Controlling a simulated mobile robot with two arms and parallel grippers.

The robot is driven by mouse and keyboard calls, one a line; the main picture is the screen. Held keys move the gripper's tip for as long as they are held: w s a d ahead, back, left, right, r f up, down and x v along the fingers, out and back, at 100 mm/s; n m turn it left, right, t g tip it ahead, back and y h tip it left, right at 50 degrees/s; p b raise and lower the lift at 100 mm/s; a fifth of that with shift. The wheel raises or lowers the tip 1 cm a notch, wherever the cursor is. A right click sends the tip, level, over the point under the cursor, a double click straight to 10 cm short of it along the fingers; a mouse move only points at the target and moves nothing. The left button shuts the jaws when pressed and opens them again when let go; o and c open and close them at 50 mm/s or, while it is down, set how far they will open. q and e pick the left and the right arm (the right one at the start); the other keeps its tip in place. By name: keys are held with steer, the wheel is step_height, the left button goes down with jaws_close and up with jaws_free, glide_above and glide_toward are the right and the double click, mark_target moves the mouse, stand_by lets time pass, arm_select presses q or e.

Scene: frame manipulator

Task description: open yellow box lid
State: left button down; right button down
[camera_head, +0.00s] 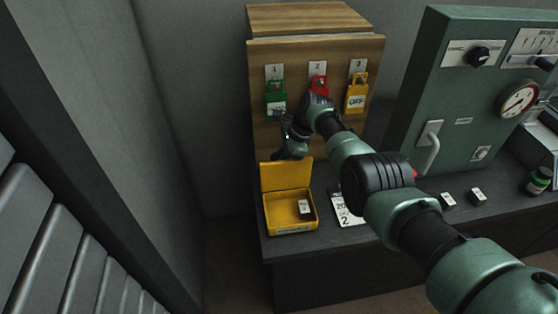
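The yellow box (272,220) sits on the dark bench near its left front corner. Its lid (285,176) stands raised at the back, so the box is open. A small dark block with a white label (305,208) lies inside. My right gripper (283,150) is above and behind the raised lid, in front of the wooden cabinet and below the green padlock. It looks small and dark, and I cannot tell whether its fingers are open or shut. I cannot tell whether it touches the lid. My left gripper is not in view.
The wooden cabinet (310,52) carries green (275,98), red (317,86) and yellow (357,95) padlocks. A white number card (346,210) lies right of the box, partly under my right arm. A green control panel (440,105) stands at right. Small labelled blocks (478,196) lie before it.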

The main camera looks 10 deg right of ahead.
steer(key=c, duration=1.7)
jaws_free()
steer(key=shift+s+f, duration=0.2)
steer(key=shift+f, duration=0.1)
steer(key=shift+c, duration=0.2)
steer(key=shift+w, duration=0.15)
steer(key=shift+r, duration=0.1)
steer(key=shift+r, duration=0.1)
steer(key=p+v, duration=0.2)
steer(key=shift+d+r, duration=0.1)
steer(key=shift+r, duration=0.3)
steer(key=v, duration=0.3)
steer(key=shift+d+r+p, duration=0.3)
steer(key=shift+d+r, duration=0.15)
steer(key=shift+r, duration=0.3)
